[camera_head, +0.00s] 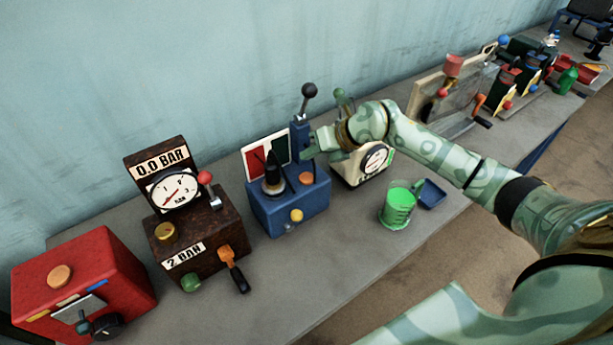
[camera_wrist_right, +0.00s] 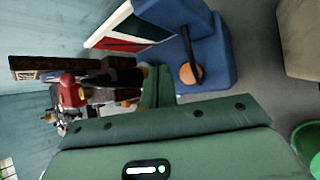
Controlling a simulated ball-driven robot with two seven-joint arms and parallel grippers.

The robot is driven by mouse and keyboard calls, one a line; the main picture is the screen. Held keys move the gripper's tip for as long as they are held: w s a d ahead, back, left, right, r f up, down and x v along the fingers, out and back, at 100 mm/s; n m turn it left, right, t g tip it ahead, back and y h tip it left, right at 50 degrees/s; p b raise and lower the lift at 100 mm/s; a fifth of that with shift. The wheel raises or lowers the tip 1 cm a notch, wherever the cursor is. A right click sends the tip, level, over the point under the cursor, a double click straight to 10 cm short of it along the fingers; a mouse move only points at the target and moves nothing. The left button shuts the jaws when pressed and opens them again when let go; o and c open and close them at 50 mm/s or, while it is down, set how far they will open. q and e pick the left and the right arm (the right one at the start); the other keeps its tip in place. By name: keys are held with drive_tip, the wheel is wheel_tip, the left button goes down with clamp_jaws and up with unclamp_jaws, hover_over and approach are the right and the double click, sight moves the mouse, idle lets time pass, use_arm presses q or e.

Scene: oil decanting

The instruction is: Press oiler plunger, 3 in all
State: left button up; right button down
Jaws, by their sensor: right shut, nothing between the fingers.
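A blue machine (camera_head: 290,207) stands mid-table, with a black cone-shaped part (camera_head: 272,173) on top. It also has an orange knob (camera_head: 306,178), a yellow knob (camera_head: 296,215) and an upright lever with a black ball (camera_head: 309,90). I cannot tell for certain which part is the oiler plunger. My right gripper (camera_head: 309,144) is shut and empty, just right of the lever's lower part; whether it touches is unclear. The right wrist view shows the blue body (camera_wrist_right: 212,65) with its orange knob (camera_wrist_right: 190,73) beside my gripper. My left gripper is out of view.
A dark gauge machine (camera_head: 193,232) and a red box (camera_head: 85,280) stand left. A cream gauge device (camera_head: 360,165) is behind my right wrist. A beaker of green liquid (camera_head: 398,205) and a small blue tray (camera_head: 431,194) sit right. The table's front is clear.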

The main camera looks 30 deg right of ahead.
sight(311, 177)
drive_tip(key=shift+r, duration=0.1)
wheel_tip(311, 177, up, 4)
drive_tip(key=n+p, duration=0.2)
drive_tip(key=n, duration=0.7)
drive_tip(key=n+p, duration=0.3)
drive_tip(key=n, duration=0.7)
drive_tip(key=shift+w+d+f+g+y, duration=0.1)
drive_tip(key=shift+d+f+g+y, duration=0.1)
drive_tip(key=shift+g+y, duration=0.1)
wheel_tip(311, 177, down, 8)
drive_tip(key=b, duration=0.5)
drive_tip(key=shift+f, duration=0.4)
